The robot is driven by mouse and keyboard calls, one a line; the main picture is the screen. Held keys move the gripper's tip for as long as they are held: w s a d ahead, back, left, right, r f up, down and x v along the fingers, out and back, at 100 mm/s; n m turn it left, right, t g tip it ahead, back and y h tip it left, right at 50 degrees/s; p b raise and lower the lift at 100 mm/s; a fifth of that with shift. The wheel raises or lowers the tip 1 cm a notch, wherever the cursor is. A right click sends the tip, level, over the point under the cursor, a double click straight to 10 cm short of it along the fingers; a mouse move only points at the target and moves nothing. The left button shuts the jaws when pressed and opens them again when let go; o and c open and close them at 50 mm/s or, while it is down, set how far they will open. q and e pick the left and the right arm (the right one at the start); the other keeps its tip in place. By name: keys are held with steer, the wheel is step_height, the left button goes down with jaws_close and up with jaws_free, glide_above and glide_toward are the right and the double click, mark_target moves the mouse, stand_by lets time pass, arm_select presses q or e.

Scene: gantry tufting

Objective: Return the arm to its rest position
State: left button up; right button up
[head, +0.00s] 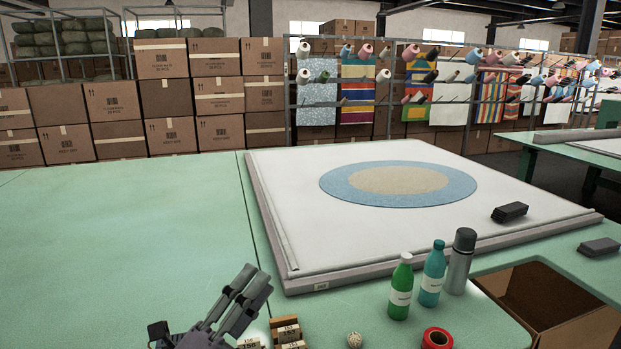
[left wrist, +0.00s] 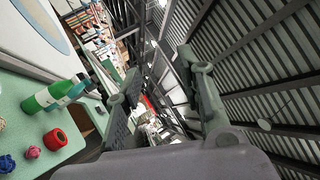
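My left gripper (head: 256,281) is at the lower left of the head view, raised over the green table (head: 120,235). Its two dark fingers point up and to the right. In the left wrist view the fingers of the left gripper (left wrist: 159,65) stand apart with nothing between them. The gap faces the roof and the far hall. My right gripper is in neither view.
Small brown blocks (head: 288,333), a ball (head: 354,340), red tape (head: 437,338), a green bottle (head: 400,288), a teal bottle (head: 433,273) and a grey flask (head: 460,262) stand right of the gripper. An open box (head: 595,330) is beyond. The left tabletop is clear.

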arm_select(q)
steer(key=s+a+f+n+g+y, duration=0.1)
steer(key=a+f+n+g+y, duration=0.1)
steer(key=a+f+n+y, duration=0.7)
steer(key=s+a+f+n+g+y, duration=0.2)
steer(key=a+f+n+y, duration=0.3)
steer(key=f+n, duration=0.55)
steer(key=s+d+f+n+g, duration=0.1)
steer(key=s+f+n+g, duration=0.2)
steer(key=s+f+g, duration=0.6)
steer(key=s+d+f+n+g, duration=0.15)
steer(key=s+f, duration=0.45)
steer(key=s, duration=0.6)
step_height(320, 180, down, 25)
steer(key=s+g, duration=0.1)
steer(key=g, duration=0.1)
steer(key=s+a+f+g, duration=0.1)
steer(key=s+a+f, duration=0.2)
steer(key=s+f, duration=1.4)
steer(key=shift+s+a+f, duration=0.15)
steer(key=shift+s+a, duration=0.05)
